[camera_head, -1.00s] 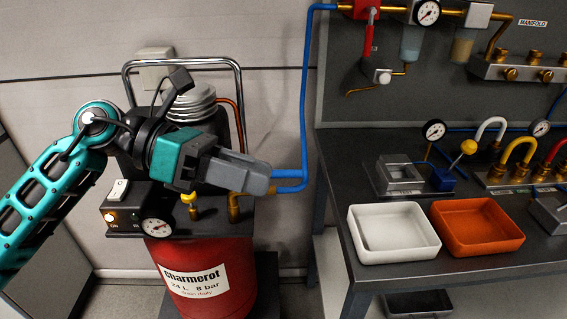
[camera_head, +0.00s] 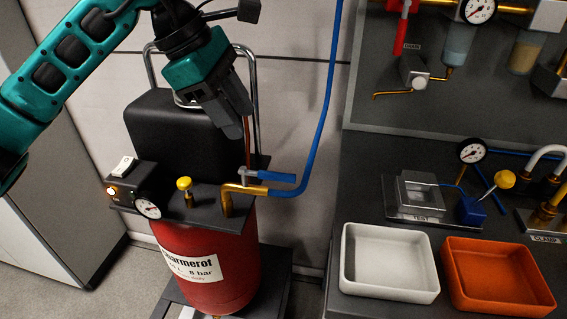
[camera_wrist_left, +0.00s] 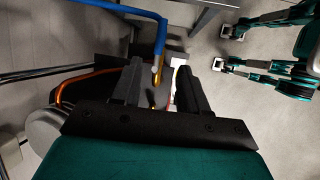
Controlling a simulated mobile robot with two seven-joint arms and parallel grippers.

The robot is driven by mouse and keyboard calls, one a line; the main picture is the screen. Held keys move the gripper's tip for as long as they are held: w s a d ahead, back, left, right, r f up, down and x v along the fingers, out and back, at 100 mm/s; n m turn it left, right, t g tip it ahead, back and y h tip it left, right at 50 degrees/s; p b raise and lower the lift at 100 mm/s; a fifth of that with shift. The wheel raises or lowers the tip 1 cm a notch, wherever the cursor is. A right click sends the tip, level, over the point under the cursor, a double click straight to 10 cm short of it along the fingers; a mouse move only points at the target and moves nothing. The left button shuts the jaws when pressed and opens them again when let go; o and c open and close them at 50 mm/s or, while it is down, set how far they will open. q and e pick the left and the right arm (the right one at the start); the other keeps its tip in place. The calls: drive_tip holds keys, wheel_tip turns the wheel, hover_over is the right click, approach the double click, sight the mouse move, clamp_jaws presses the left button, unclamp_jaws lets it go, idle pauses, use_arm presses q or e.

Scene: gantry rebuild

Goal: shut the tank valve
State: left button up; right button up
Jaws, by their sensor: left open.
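The red compressor tank (camera_head: 205,265) stands on the left, with a brass outlet pipe (camera_head: 228,200) on its top plate. The tank valve on this pipe has a grey pivot and a blue lever handle (camera_head: 276,177), which points right, roughly along the pipe and hose. My left gripper (camera_head: 238,122) is open and empty, pointing down, above and slightly left of the valve. My right gripper is not in view.
A blue hose (camera_head: 323,120) rises right of the valve. A black motor cover (camera_head: 168,135), chrome handle (camera_head: 150,70), yellow knob (camera_head: 184,183) and gauge (camera_head: 148,208) crowd the tank top. The bench on the right holds a white tray (camera_head: 390,292) and an orange tray (camera_head: 500,308).

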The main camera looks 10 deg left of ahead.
sight(276, 174)
use_arm(q)
drive_tip(key=x, duration=1.2)
drive_tip(key=shift+d+f, duration=0.15)
drive_tip(key=shift+f, duration=0.1)
clamp_jaws()
